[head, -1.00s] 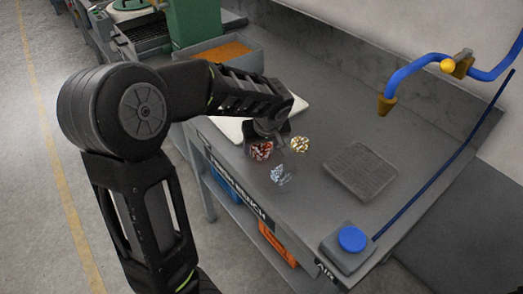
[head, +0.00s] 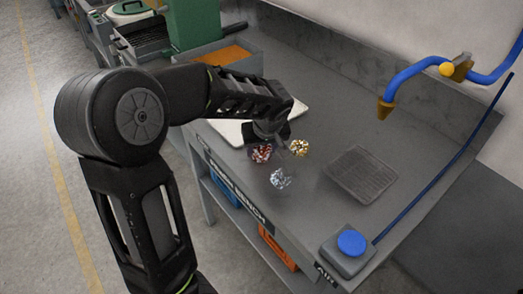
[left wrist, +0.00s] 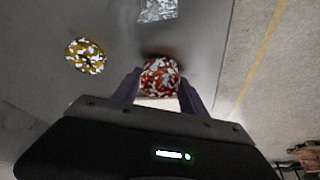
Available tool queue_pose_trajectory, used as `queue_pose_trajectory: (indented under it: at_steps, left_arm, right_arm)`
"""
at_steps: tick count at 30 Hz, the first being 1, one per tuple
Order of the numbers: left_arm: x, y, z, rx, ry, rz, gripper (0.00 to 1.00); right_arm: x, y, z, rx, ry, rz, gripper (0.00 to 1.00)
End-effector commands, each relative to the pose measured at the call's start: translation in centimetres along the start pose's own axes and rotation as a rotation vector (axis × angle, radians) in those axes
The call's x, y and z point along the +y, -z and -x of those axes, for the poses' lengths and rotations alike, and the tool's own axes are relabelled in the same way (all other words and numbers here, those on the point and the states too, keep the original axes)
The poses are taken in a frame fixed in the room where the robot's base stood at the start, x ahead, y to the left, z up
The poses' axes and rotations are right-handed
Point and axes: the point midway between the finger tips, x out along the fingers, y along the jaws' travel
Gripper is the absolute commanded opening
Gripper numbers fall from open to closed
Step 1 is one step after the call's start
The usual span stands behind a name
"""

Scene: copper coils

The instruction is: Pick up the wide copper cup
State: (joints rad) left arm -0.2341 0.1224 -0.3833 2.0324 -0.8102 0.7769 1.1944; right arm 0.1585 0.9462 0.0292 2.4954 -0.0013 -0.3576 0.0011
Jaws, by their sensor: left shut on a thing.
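A copper-red piece with white speckles (head: 261,154), which I take to be the copper cup, is at the front of the bench, partly hidden under my left gripper (head: 268,138). In the left wrist view the red-and-white piece (left wrist: 160,72) sits between the two fingers of my left gripper (left wrist: 160,90), which are shut on it. I cannot tell whether it is clear of the bench top. Its exact cup shape does not show clearly. My right gripper is not in view.
A gold speckled piece (head: 299,147) and a silver speckled piece (head: 280,179) lie close by on the grey bench (head: 320,215). A dark ribbed mat (head: 361,174) lies to the right. A blue button (head: 351,243) is at the front right corner. A white board (head: 228,131) lies behind the gripper.

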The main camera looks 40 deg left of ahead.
Motion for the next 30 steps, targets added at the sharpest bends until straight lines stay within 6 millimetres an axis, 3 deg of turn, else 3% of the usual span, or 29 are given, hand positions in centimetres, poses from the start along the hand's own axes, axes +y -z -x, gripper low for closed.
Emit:
queue_pose_trajectory:
  at_steps: [15,30]
  left_arm:
    - [0.1,3.4,8.0,0.002,-0.003,0.003,0.10]
    - [0.0,3.6,8.8,0.000,-0.001,0.000,0.10]
  right_arm:
    - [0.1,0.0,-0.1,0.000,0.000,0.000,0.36]
    - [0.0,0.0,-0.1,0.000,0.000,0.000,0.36]
